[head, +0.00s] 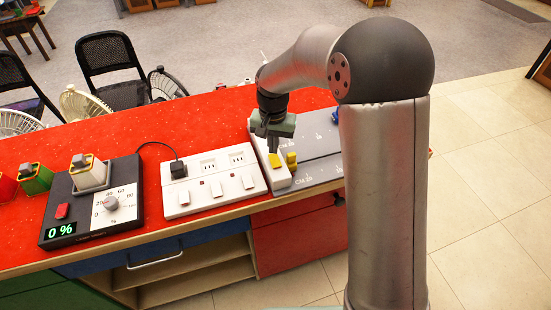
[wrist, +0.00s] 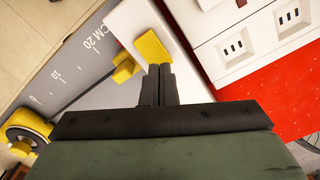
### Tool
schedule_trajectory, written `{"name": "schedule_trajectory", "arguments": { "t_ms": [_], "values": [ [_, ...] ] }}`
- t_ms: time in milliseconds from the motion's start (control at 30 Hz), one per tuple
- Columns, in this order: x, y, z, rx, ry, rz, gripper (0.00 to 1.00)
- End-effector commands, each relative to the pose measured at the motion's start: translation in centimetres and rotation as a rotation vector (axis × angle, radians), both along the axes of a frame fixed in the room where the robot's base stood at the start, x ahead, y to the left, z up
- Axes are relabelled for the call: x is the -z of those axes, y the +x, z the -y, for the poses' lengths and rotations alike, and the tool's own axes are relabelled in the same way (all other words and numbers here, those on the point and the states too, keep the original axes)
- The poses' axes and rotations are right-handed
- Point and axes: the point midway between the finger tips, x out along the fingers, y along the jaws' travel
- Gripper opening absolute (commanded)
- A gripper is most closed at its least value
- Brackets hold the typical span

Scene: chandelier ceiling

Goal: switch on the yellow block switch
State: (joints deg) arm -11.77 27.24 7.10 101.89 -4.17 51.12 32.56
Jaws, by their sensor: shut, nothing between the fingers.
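A yellow block (head: 274,160) sits on a white strip (head: 279,183) beside a grey board marked with a scale. It shows in the wrist view (wrist: 152,46) as a tilted yellow block just beyond my fingertips. A second, smaller yellow block (head: 291,158) stands close by at the grey board's edge, also in the wrist view (wrist: 125,67). My gripper (head: 272,148) is shut and empty, pointing down over the white strip. In the wrist view its fingertips (wrist: 160,67) are together next to the yellow block. I cannot tell whether they touch it.
A white socket panel (head: 213,184) with switches and a black plug stands to the left. Farther left is a black device (head: 92,200) reading 0 % with a knob and red button. The grey board (head: 318,170) lies to the right. The red counter (head: 220,115) behind has free room.

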Motion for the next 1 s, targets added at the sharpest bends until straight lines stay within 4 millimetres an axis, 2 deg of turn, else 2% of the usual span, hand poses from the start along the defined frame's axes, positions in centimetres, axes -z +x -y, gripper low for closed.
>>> {"name": "schedule_trajectory", "arguments": {
  "t_ms": [1000],
  "values": [
    [0.63, 0.0, 0.0, 0.0, 0.0, 0.0, 0.0]
  ]
}}
